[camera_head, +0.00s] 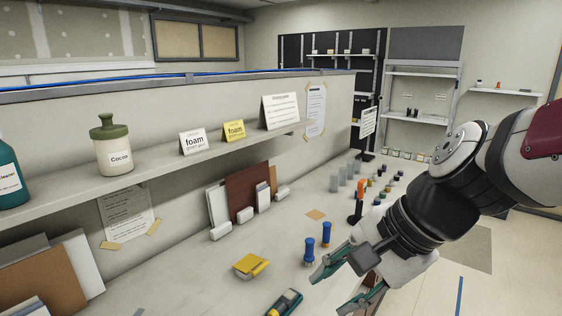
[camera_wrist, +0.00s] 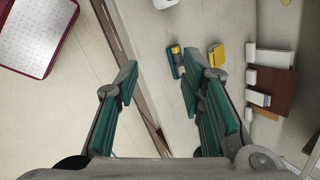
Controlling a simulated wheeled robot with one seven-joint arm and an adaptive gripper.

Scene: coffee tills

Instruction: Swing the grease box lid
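No box is clearly marked as the grease box. A small yellow-topped item (camera_head: 250,265) lies on the counter and may be it; I cannot tell whether it has a lid. It also shows in the wrist view (camera_wrist: 217,55), beyond the right finger's tip. My gripper (camera_head: 340,284) is open and empty, to the right of this item and apart from it, by the counter's front edge. In the wrist view my gripper (camera_wrist: 160,72) has its green-padded fingers spread wide, with the counter edge and floor showing between them.
A green-and-yellow device (camera_head: 285,303) lies in front of the yellow item. Two blue-handled tools (camera_head: 309,250) (camera_head: 326,234) and an orange-topped one (camera_head: 360,200) stand near my gripper. Panels (camera_head: 248,192) lean at the wall. A shelf (camera_head: 165,159) overhangs the counter (camera_head: 190,278).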

